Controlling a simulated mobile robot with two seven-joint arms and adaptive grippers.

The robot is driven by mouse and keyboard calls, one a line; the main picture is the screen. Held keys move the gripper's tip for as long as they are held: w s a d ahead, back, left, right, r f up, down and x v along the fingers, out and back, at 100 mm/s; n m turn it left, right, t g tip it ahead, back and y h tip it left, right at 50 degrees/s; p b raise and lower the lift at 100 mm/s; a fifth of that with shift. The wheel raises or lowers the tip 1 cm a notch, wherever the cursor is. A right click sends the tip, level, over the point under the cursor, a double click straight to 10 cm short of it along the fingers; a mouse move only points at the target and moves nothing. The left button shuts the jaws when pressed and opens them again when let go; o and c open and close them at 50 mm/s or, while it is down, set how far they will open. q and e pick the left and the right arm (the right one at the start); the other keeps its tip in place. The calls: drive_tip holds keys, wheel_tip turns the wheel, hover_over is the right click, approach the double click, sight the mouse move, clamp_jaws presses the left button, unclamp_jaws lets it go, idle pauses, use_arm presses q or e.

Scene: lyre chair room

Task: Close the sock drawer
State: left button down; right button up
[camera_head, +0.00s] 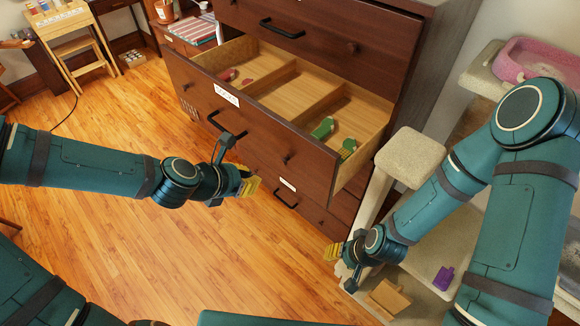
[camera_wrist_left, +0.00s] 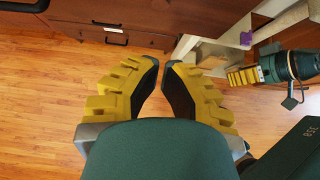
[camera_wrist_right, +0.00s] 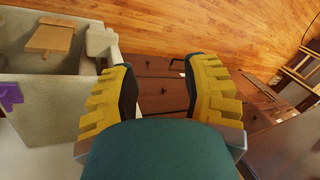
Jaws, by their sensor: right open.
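The sock drawer (camera_head: 262,128) is pulled out of the dark wooden dresser (camera_head: 345,40) in the head view. It has a white label and a dark handle on its front. Wooden dividers split its inside; reddish items lie at the left and green items at the right. My left gripper (camera_head: 250,184) is in front of and below the drawer front, apart from it. In the left wrist view its fingertips (camera_wrist_left: 162,66) are close together with a narrow empty gap. My right gripper (camera_head: 333,252) is low at the dresser's right side, open and empty.
A carpeted cat tree (camera_head: 410,155) with a pink bed (camera_head: 540,62) stands right of the dresser, close to my right arm. A purple item (camera_head: 443,278) lies on its lower platform. Striped books (camera_head: 192,32) are at the left back. The wooden floor (camera_head: 150,250) in front is clear.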

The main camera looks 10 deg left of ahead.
use_arm(q)
drive_tip(key=b, duration=0.3)
approach(290, 169)
drive_tip(key=shift+x, duration=3.3)
use_arm(e)
drive_tip(key=shift+s+a+f, duration=0.1)
drive_tip(key=shift+s+f, duration=0.15)
drive_tip(key=shift+f, duration=0.5)
drive_tip(key=shift+s+f, duration=0.2)
drive_tip(key=shift+f, duration=0.55)
use_arm(q)
drive_tip(key=shift+w, duration=0.1)
